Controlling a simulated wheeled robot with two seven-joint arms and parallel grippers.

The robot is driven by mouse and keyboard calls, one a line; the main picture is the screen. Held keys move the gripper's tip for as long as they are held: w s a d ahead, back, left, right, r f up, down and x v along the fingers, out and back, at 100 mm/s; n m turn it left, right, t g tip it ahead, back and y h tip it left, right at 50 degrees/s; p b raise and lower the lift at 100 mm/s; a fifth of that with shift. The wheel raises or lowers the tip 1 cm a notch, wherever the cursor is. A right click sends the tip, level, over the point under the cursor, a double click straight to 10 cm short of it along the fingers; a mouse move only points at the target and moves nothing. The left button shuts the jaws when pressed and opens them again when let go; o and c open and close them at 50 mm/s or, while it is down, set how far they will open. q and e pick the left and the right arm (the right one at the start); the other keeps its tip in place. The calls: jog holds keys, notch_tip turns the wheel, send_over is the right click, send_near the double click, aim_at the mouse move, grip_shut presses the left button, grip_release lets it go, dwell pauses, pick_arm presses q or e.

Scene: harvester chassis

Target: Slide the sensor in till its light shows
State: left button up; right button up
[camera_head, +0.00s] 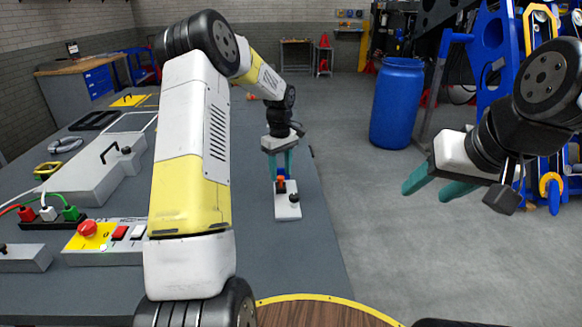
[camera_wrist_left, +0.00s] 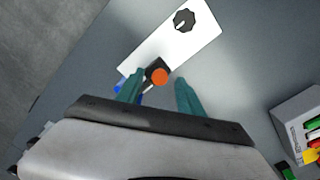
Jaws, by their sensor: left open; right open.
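A white plate (camera_head: 288,212) lies on the grey table near its right edge; it also shows in the left wrist view (camera_wrist_left: 190,38). A black knob (camera_wrist_left: 184,19) stands on its one end. At the other end is a small dark part with a round orange face (camera_wrist_left: 160,77), with bits of blue beside it; this seems to be the sensor, and I cannot tell whether any light shows. My left gripper (camera_head: 281,166) points down over this end, its teal fingers open on either side of the orange-faced part. My right gripper (camera_head: 430,188) is open and empty, right of the table.
A control box with a red button (camera_head: 88,229), a socket strip with coloured plugs (camera_head: 50,222) and a grey box with a handle (camera_head: 95,180) stand on the left of the table. A blue barrel (camera_head: 397,105) stands on the floor behind. The table around the plate is clear.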

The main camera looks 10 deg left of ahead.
pick_arm(q)
jog(key=shift+f, duration=0.65)
grip_shut()
dwell(1.0)
